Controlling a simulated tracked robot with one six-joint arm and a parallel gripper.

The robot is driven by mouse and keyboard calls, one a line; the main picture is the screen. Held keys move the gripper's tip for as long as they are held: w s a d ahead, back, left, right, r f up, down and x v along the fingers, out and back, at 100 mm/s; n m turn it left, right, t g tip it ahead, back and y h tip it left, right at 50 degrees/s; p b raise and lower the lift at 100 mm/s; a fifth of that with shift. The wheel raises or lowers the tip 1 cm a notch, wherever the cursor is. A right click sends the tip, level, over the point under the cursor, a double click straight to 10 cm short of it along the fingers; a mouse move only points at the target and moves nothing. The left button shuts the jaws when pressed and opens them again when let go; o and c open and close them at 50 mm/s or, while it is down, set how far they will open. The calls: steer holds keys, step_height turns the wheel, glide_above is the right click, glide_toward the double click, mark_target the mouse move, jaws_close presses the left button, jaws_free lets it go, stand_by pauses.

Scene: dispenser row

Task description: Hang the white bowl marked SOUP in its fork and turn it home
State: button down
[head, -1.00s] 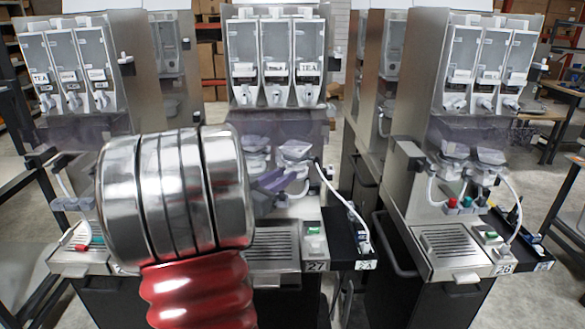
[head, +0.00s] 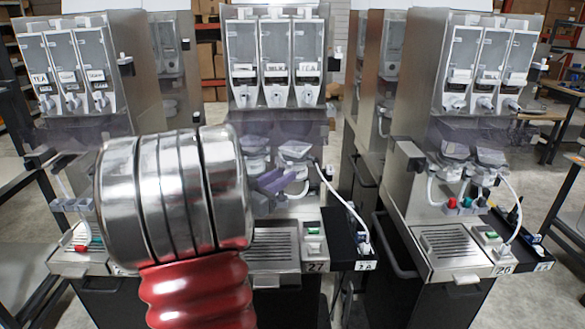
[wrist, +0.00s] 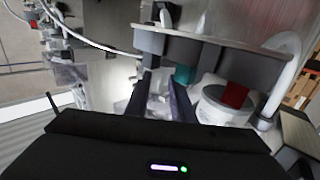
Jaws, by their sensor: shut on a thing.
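In the wrist view my gripper (wrist: 158,98) has its two dark fingers closed on a pale piece between them. I take it to be part of the white bowl (wrist: 157,84), though most of it is hidden and no SOUP mark can be read. In the head view my red and metal arm stands before the middle machine and hides the gripper. Two pale bowls, a left one (head: 256,162) and a right one (head: 295,150), show at the middle machine. I cannot tell which is the held bowl, nor make out its fork.
A grey curved rail (wrist: 215,50) crosses the wrist view close ahead, with a teal piece (wrist: 183,75) and a red piece (wrist: 235,95) below it. A white hose (wrist: 288,75) curves at the right. A right machine (head: 420,110) and a left machine (head: 135,110) flank the middle one.

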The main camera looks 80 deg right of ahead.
steer(key=shift+d+r, duration=0.15)
steer(key=c, duration=1.4)
jaws_free()
steer(key=shift+c, duration=0.2)
steer(key=shift+v, duration=4.05)
